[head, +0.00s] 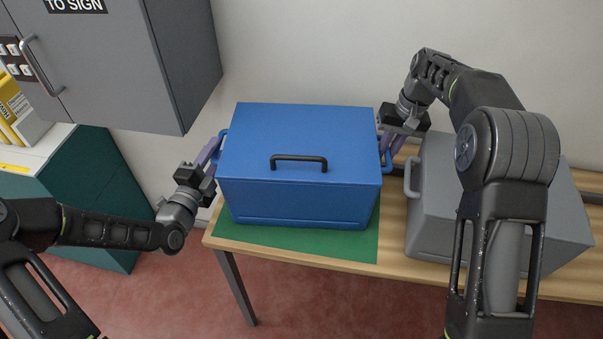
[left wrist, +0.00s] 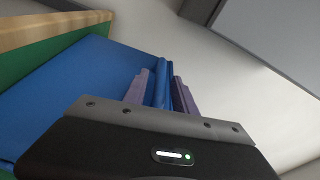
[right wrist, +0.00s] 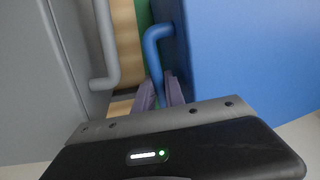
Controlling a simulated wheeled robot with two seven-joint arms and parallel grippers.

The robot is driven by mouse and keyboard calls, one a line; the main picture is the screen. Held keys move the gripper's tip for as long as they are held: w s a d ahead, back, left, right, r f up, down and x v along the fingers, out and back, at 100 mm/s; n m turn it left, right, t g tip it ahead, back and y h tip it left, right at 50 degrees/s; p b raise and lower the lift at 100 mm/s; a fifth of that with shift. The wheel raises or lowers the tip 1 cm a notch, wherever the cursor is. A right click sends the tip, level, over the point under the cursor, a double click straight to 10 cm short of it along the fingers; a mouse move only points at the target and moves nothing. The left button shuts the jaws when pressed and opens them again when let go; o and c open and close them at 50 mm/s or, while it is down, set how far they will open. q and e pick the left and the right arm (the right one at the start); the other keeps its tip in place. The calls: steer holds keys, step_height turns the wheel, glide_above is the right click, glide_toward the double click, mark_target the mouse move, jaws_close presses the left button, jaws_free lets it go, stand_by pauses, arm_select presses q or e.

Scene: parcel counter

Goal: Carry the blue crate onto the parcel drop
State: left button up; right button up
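The blue crate (head: 300,200), with a black handle on its lid and blue side handles, is upright over the green mat (head: 310,240) at the left end of the wooden table. Whether it rests on the mat or is just above it is unclear. My left gripper (head: 214,147) is at its left side, the purple fingers closed around the side handle (left wrist: 161,92). My right gripper (head: 388,150) is at its right side, its fingers closed around the other side handle (right wrist: 152,50). No surface is labelled as the parcel drop.
A grey crate (head: 435,225) stands close to the right on the table (head: 395,245), partly behind my right arm. A grey wall cabinet (head: 110,75) hangs at upper left. A teal cabinet (head: 85,190) stands on the floor at left. The wall is close behind.

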arm_select(q)
jaws_close()
stand_by(1.2)
steer(key=shift+w+r, duration=0.15)
steer(key=shift+r, duration=0.15)
